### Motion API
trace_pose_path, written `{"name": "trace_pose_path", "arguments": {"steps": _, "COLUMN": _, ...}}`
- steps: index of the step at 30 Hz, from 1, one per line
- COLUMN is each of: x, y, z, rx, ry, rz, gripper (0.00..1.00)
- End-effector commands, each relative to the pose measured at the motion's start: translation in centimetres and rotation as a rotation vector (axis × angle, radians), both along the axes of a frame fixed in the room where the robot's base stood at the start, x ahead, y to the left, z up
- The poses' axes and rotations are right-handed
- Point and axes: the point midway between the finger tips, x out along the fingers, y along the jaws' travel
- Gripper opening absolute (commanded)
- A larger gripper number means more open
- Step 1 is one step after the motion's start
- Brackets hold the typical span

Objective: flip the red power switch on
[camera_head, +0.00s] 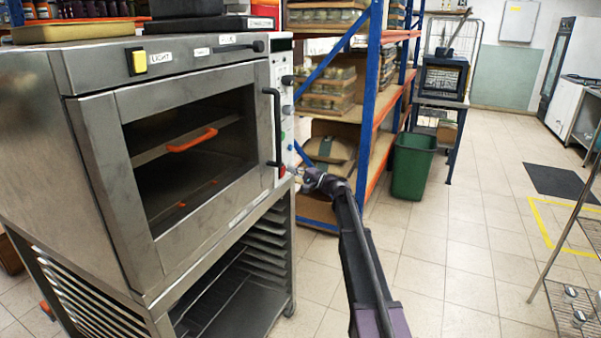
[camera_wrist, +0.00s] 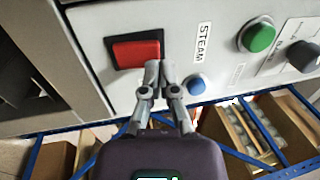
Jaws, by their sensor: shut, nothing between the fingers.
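The red power switch (camera_wrist: 137,52) sits in a black frame on the pale control panel of the steel oven in the wrist view. In the head view it is a small red spot (camera_head: 282,171) low on the oven's front panel. My gripper (camera_wrist: 160,68) is shut and empty, its fingertips at the lower right corner of the switch; I cannot tell if they touch it. In the head view my gripper (camera_head: 300,174) is beside the panel's lower end. Which way the switch is set is not clear.
A blue button (camera_wrist: 195,85), a green button (camera_wrist: 258,38) and a dark knob (camera_wrist: 303,56) are right of the switch. The oven door handle (camera_head: 275,125) stands out beside the panel. Shelving (camera_head: 372,90) and a green bin (camera_head: 412,165) stand behind.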

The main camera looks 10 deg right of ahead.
Motion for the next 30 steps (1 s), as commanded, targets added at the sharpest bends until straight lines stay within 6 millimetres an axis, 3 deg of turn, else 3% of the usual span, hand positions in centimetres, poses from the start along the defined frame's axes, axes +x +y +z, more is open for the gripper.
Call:
{"name": "trace_pose_path", "arguments": {"steps": 16, "x": 0.3, "y": 0.5, "z": 0.1, "rx": -0.002, "ry": 0.001, "rz": 0.001, "gripper": 0.0}}
{"name": "trace_pose_path", "arguments": {"steps": 23, "x": 0.4, "y": 2.1, "z": 0.4, "rx": -0.025, "ry": 0.017, "rz": 0.015, "gripper": 0.0}}
{"name": "trace_pose_path", "arguments": {"steps": 30, "x": 0.4, "y": 1.7, "z": 0.2, "rx": -0.023, "ry": 0.016, "rz": 0.011, "gripper": 0.0}}
